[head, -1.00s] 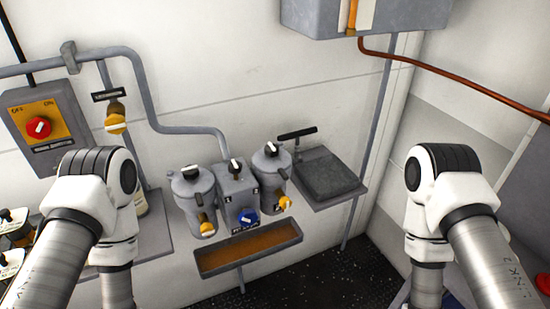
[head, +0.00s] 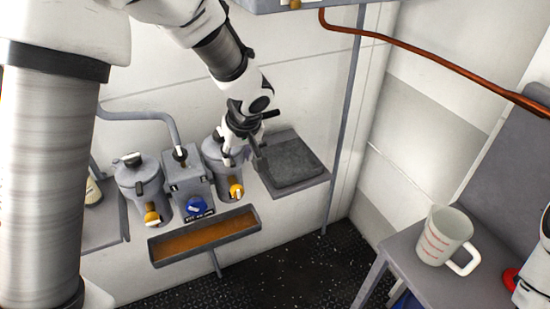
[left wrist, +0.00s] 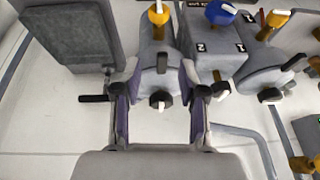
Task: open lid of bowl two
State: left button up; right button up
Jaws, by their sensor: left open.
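Bowl two (head: 222,178) is the grey pot to the right of the small valve box, with a yellow valve at its front; it also shows in the left wrist view (left wrist: 157,55). Its lid looks closed, with a dark and white knob (left wrist: 161,100) on it. My left gripper (head: 240,153) is open at the top of bowl two and hides part of the lid. In the left wrist view the two fingers (left wrist: 160,76) stand on either side of the pot's upper part and the knob. Contact cannot be told. My right gripper is out of view.
The valve box (head: 188,182) and another lidded pot (head: 138,182) stand to the left. A grey shelf with a dark slab (head: 290,160) is close to the right. A trough (head: 205,236) hangs below. A measuring cup (head: 444,236) stands on a bench at far right.

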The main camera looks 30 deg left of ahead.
aim_at(233, 164)
pick_arm(q)
jog(key=shift+t, duration=0.4)
jog(key=w+a+f, duration=0.2)
jog(key=a+f, duration=0.1)
jog(key=shift+f, duration=0.3)
jog(key=shift+a+f, duration=0.1)
jog(key=shift+f, duration=0.1)
jog(key=shift+s+a, duration=0.15)
grip_shut()
